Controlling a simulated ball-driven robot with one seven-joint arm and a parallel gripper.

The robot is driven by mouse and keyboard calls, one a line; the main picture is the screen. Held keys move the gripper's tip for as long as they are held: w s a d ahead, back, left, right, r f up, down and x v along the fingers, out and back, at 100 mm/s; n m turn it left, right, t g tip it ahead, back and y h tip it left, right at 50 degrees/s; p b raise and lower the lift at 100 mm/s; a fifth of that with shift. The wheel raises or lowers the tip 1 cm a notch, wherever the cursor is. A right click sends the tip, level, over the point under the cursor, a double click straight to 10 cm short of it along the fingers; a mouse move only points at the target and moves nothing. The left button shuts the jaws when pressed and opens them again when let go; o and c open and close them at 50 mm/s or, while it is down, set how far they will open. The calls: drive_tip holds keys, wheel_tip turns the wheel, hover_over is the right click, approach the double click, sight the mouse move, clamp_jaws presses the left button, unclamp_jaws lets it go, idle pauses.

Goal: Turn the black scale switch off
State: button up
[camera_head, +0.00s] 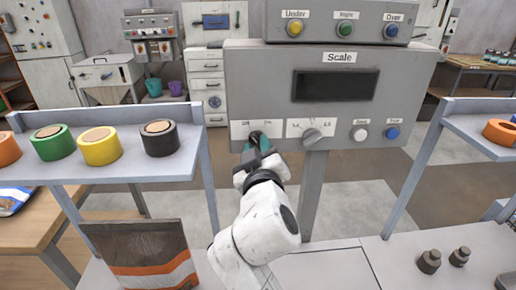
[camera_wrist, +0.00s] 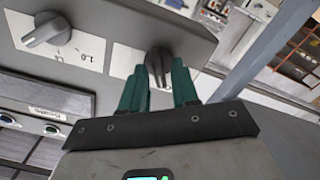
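The black scale switch (camera_head: 257,137) is a dark rotary knob on a white plate at the lower left of the grey Scale panel (camera_head: 255,85). Small labels, hard to read, stand above it at left and right. My gripper (camera_head: 262,150) is right at the switch and partly covers it in the head view. In the wrist view, the knob (camera_wrist: 158,62) lies between the tips of my two teal fingers (camera_wrist: 160,75). The fingers stand apart with a narrow gap around the knob; firm contact is not visible. The knob's exact pointing is hard to tell.
Right of the switch are a grey dial (camera_head: 312,136), a white button (camera_head: 359,134) and a blue button (camera_head: 392,132). The dark display (camera_head: 335,86) is above. A left shelf (camera_head: 100,168) holds tape rolls; a bag (camera_head: 143,256) stands below.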

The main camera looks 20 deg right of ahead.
drive_tip(key=shift+o, duration=0.7)
drive_tip(key=b+v, duration=0.2)
drive_tip(key=v, duration=0.8)
drive_tip(key=shift+s, duration=0.4)
drive_tip(key=s+d+f+m+g+y, duration=0.1)
drive_tip(key=s+d+f+g, duration=0.2)
drive_tip(key=f, duration=0.5)
drive_tip(key=s+d+f+g, duration=0.3)
drive_tip(key=d+f, duration=0.1)
drive_tip(key=f, duration=0.3)
drive_tip(key=s+d+f+m+g+y, duration=0.1)
drive_tip(key=s+d+f+g, duration=0.2)
drive_tip(key=f, duration=0.5)
drive_tip(key=s+f+g+y, duration=0.1)
drive_tip(key=s+f+g, duration=0.1)
drive_tip(key=s+f, duration=0.2)
drive_tip(key=s+d+f+g+y, duration=0.1)
drive_tip(key=s+f+g, duration=0.1)
drive_tip(key=s+f, duration=0.3)
drive_tip(key=s+f+m+g+y, duration=0.1)
drive_tip(key=s+f+g, duration=0.2)
drive_tip(key=s, duration=0.6)
drive_tip(key=shift+s+d+f, duration=0.1)
drive_tip(key=shift+f, duration=0.4)
drive_tip(key=shift+s+d+f, duration=0.1)
drive_tip(key=shift+s+f, duration=0.05)
drive_tip(key=shift+f, duration=0.3)
